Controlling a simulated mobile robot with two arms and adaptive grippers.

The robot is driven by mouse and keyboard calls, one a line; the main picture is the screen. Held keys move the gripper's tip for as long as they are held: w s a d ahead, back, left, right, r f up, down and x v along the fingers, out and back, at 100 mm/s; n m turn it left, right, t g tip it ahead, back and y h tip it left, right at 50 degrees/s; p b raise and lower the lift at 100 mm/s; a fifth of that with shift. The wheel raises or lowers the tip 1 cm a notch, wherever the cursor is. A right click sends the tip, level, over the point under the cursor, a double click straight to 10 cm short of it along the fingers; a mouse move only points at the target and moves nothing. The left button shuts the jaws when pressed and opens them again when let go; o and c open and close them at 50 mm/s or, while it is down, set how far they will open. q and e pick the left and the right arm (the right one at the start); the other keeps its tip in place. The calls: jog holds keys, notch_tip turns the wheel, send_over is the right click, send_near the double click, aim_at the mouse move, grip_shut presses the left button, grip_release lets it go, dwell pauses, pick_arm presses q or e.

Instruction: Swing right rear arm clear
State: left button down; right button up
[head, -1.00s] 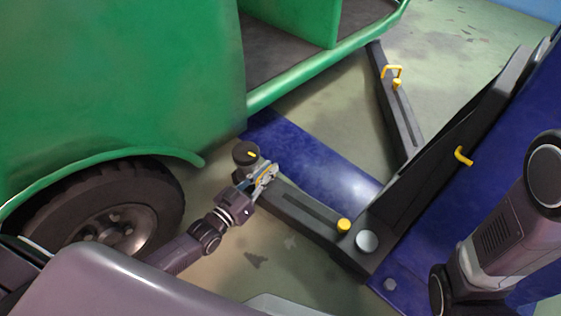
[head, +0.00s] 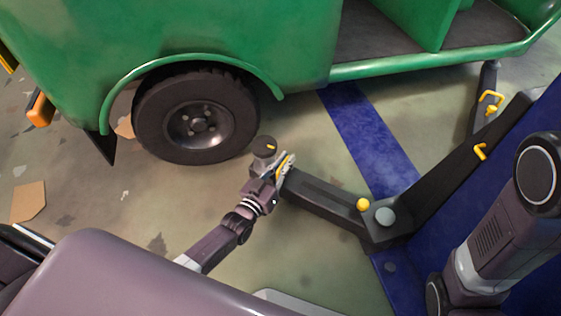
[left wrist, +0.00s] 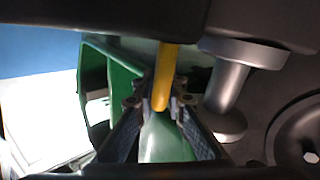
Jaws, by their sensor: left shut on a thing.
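The right rear lift arm (head: 320,195) is a black beam running left from its pivot, which has a grey cap (head: 385,216). A round dark pad (head: 264,147) stands at its outer end, just right of the rear wheel (head: 198,120) in the picture. My left gripper (head: 284,168) is at that outer end, beside the pad. In the left wrist view its fingers (left wrist: 160,108) are shut on a yellow handle (left wrist: 166,78). The right gripper is out of view; only part of my right arm shows.
The green rickshaw (head: 220,40) fills the top. A second lift arm (head: 484,95) with a yellow handle (head: 491,98) lies at upper right. Floor left of the lift arm is mostly clear, with cardboard (head: 28,202) farther left.

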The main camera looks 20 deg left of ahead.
pick_arm(q)
jog(key=shift+s+d, duration=0.25)
jog(key=shift+s, duration=0.05)
jog(key=c, duration=2)
grip_release()
jog(key=shift+a, duration=0.1)
